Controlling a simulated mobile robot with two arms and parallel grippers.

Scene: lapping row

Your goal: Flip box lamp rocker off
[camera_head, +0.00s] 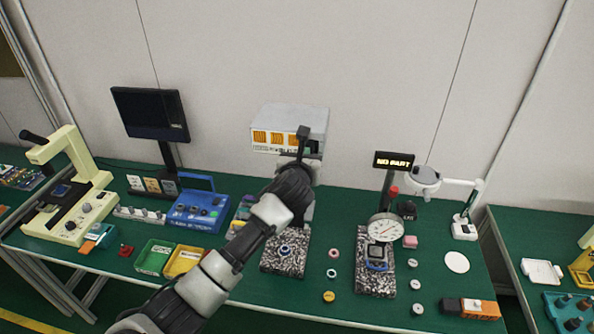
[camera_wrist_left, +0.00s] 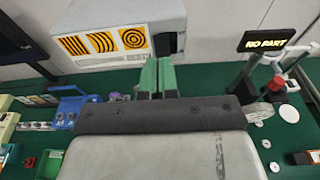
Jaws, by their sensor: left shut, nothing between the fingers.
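The box lamp (camera_head: 285,118) is a pale grey box at the back of the green bench, with orange, black-patterned panels on its front. In the left wrist view the box (camera_wrist_left: 120,14) fills the upper left, and its panels show stripes, curves and rings. My left gripper (camera_head: 313,147) is in front of the right part of the box's front. Its green fingers (camera_wrist_left: 157,76) are together and empty, just below the box's right front in the wrist view. A dark patch shows above the fingers there; I cannot make out the rocker or its position. My right gripper is not in view.
A dial gauge (camera_head: 385,229) on a speckled plate and a lit "NO PART" sign (camera_head: 394,160) stand to the right. A blue case (camera_head: 197,211), a green bin (camera_head: 154,257) and a dark monitor (camera_head: 150,113) are to the left. Small rings lie on the bench.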

